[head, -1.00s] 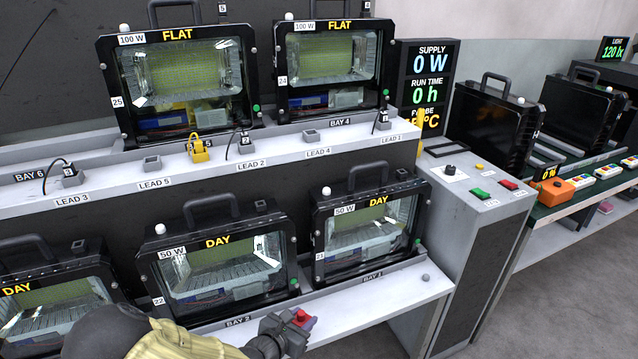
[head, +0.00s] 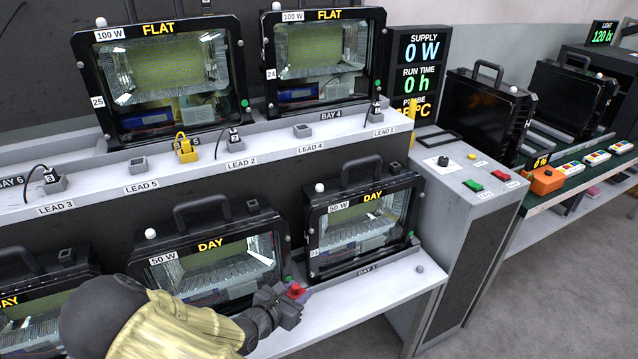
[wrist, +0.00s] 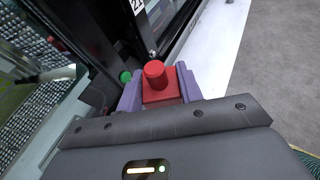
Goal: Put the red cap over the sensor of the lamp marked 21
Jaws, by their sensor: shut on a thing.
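The lamp marked 21 (head: 362,228) stands in Bay 1 on the lower shelf, upright, labelled DAY and 50 W. A small white dome (head: 319,188) sits on its top left corner. Its number plate (wrist: 137,5) shows at the top of the wrist view. My gripper (head: 288,302) is shut on the red cap (head: 296,290), just in front of and below the lamp's lower left corner. In the wrist view the cap (wrist: 155,82) sits between the purple fingers, its round knob facing up. The cap is apart from the dome.
The lamp to the left (head: 210,262) stands close behind my arm. The lower shelf (head: 350,308) is clear in front of lamp 21. A grey control cabinet (head: 465,215) stands to the right. The upper shelf (head: 230,168) with lead sockets overhangs behind the lamps.

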